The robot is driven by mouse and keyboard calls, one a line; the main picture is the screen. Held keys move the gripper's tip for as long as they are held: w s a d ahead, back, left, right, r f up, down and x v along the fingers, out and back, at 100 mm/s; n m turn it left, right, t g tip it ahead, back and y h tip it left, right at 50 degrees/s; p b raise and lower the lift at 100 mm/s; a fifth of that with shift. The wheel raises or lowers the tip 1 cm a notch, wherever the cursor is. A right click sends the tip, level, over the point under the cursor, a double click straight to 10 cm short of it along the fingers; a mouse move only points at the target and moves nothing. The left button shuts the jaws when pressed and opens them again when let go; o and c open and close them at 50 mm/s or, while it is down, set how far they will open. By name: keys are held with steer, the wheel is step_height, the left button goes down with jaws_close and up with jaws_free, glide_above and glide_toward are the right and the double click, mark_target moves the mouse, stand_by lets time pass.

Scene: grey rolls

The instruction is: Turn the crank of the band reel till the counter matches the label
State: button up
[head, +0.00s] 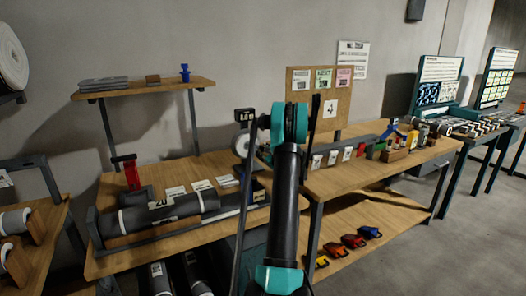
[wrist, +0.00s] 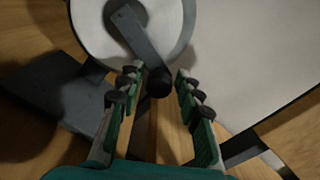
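The band reel (wrist: 90,28) is a white disc that fills the upper left of the wrist view. Its grey crank arm (wrist: 134,34) slopes down right to a dark knob (wrist: 158,82). My gripper (wrist: 156,76) is open, with the knob between its two fingertips and a gap on each side. In the head view the reel (head: 240,146) is partly hidden by my arm. A small black counter (head: 245,114) stands above it; its digits are too small to read surely. A white card with a 4 (head: 331,107) is on the pinboard.
Grey rolls (head: 160,212) lie along the left bench (head: 130,264), beside a red upright tool (head: 131,172). Several small coloured items stand on the right bench (head: 335,178). A shelf (head: 150,88) hangs above the left bench. Grey floor shows at the right.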

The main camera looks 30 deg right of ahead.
steer(key=shift+o, duration=0.3)
steer(key=s, duration=1.2)
steer(key=shift+d, duration=0.15)
